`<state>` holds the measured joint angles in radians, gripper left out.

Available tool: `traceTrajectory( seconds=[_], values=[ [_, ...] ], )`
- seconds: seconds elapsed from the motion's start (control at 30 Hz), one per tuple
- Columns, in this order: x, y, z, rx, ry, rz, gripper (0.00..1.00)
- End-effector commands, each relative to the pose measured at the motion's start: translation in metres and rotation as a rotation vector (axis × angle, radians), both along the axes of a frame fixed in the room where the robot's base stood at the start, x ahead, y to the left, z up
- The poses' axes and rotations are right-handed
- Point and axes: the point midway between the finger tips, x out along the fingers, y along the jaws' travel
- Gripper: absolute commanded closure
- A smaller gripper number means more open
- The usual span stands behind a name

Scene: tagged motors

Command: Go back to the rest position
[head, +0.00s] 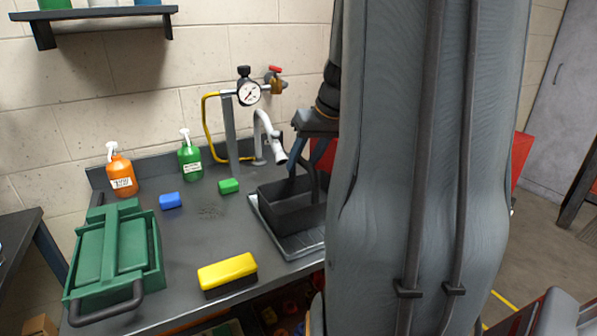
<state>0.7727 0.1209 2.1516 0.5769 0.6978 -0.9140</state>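My gripper (303,168) hangs at the end of my arm, over the dark basin (290,218) in the workbench. Its two dark blue fingers show apart, with nothing seen between them. My large grey arm link crosses the right of centre in the head view and hides part of the bench and basin. No tagged motor can be made out.
A white tap (268,130) and a pressure gauge (248,93) with yellow hose stand close left of my gripper. The grey bench (205,235) holds a green toolbox (112,255), a yellow brush (227,271), an orange bottle (121,176) and a green bottle (190,161).

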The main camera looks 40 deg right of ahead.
Motion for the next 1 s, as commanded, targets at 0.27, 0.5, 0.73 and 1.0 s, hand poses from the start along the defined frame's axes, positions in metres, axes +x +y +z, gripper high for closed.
traceTrajectory(
  seconds=[0.27, 0.5, 0.73, 1.0],
  values=[
    [-0.013, -0.003, 0.028, -0.001, 0.000, 0.000, 0.62],
    [-0.014, -0.003, 0.031, 0.000, 0.001, 0.000, 0.62],
    [-0.020, -0.003, 0.051, 0.000, 0.001, 0.000, 0.62],
    [-0.031, -0.003, 0.093, 0.000, 0.001, 0.000, 0.62]
  ],
)
